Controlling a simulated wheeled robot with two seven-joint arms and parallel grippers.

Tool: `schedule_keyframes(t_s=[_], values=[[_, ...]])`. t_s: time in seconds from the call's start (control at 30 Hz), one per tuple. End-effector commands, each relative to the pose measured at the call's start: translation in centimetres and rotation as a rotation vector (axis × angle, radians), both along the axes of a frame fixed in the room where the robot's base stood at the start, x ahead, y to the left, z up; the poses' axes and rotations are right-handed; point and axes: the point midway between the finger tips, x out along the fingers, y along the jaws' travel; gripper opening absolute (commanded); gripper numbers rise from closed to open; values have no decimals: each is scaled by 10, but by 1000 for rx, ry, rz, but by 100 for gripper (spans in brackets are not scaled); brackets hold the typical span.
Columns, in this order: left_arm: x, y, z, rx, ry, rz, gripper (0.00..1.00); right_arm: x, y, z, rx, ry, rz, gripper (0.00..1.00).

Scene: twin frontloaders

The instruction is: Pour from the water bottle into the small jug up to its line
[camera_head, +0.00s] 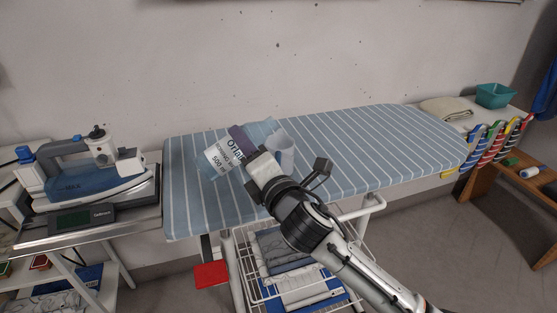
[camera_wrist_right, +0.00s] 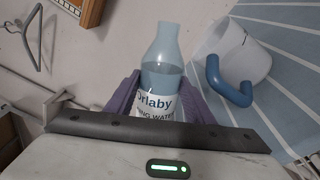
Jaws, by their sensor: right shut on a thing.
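In the right wrist view the bottle (camera_wrist_right: 161,71) stands between both fingers, with a water level visible inside. The small jug (camera_head: 287,158) is whitish and stands on the board just right of the bottle, partly hidden by the bottle and gripper. It shows in the wrist view (camera_wrist_right: 247,58) with a blue handle. Its line and contents cannot be made out. My left gripper is not in view.
The striped ironing board (camera_head: 360,150) is clear to the right. A steam iron (camera_head: 95,180) stands on the left by a scale (camera_head: 84,219). A folded towel (camera_head: 446,108) and teal bin (camera_head: 495,95) are at right. A wire rack (camera_head: 262,282) with folded cloth is below.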

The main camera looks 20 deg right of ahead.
Motion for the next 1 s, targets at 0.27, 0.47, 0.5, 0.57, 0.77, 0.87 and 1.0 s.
schedule_keyframes(t_s=[0.27, 0.47, 0.5, 0.57, 0.77, 0.87, 1.0], values=[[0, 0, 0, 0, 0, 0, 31, 0, 0, 3, 1, -6, 2, 12], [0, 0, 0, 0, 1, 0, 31, 0, 0, 3, 1, -6, 2, 12], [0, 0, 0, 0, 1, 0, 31, 0, 0, 3, 2, -6, 2, 12], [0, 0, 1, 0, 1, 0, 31, 0, 0, 3, 3, -5, 2, 12], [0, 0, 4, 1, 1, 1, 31, 0, 1, 5, 19, -2, 1, 12], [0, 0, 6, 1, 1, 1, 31, 0, 1, 5, 28, 0, 1, 12], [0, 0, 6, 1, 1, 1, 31, 0, 1, 5, 33, 0, 2, 12]])
